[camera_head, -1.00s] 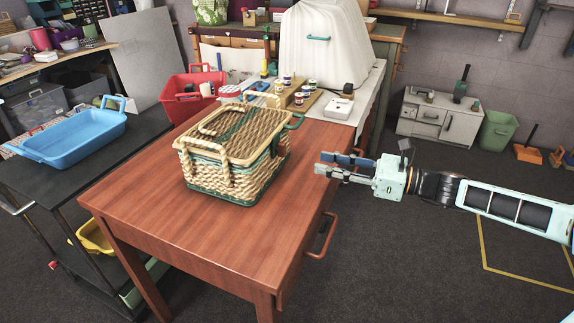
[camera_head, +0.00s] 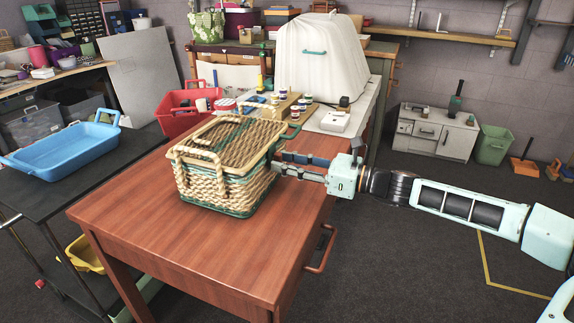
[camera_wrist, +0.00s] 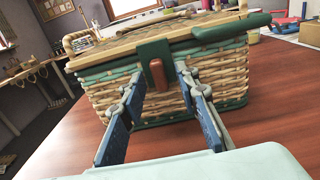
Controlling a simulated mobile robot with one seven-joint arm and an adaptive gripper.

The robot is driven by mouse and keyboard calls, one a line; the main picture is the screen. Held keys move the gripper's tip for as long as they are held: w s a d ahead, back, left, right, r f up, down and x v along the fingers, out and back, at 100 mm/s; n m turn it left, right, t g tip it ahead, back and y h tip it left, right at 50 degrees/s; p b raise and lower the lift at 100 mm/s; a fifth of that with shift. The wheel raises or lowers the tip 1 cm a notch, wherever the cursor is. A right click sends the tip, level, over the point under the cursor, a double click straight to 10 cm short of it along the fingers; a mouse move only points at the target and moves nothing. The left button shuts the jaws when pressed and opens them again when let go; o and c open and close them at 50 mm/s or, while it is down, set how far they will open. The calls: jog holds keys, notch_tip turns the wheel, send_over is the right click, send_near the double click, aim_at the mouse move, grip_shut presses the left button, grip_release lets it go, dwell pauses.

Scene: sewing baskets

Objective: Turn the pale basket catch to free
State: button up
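The pale wicker basket (camera_head: 215,188) with green bands stands on the red-brown table, its lid down. It fills the upper middle of the wrist view (camera_wrist: 105,98). On its near side, a dark green plate (camera_wrist: 154,50) hangs from the lid rim and carries a reddish-brown catch (camera_wrist: 157,74), standing upright. My gripper (camera_wrist: 158,80) is open, with one finger on each side of the catch and the tips close to the basket wall. I cannot tell whether they touch. In the head view my gripper (camera_head: 278,164) is at the basket's right side; the catch is hidden there.
The table (camera_head: 190,255) is clear in front of the basket. Behind it stand a red bin (camera_head: 178,118), small jars and a white cloth-covered object (camera_head: 320,65). A green handle (camera_wrist: 232,28) juts from the basket at upper right. A blue tray (camera_head: 70,150) lies left.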

grip_shut()
jog(key=shift+n+p, duration=0.3)
jog(key=shift+p, duration=0.05)
jog(key=shift+r+n+p, duration=0.15)
jog(key=shift+n+p, duration=0.5)
jog(key=shift+n, duration=0.35)
jog(key=n+p, duration=0.1)
jog(key=n, duration=0.3)
jog(key=shift+n+p, duration=0.3)
jog(key=shift+p, duration=0.05)
jog(key=n, duration=1)
jog(key=shift+b, duration=0.4)
jog(key=shift+n, duration=0.5)
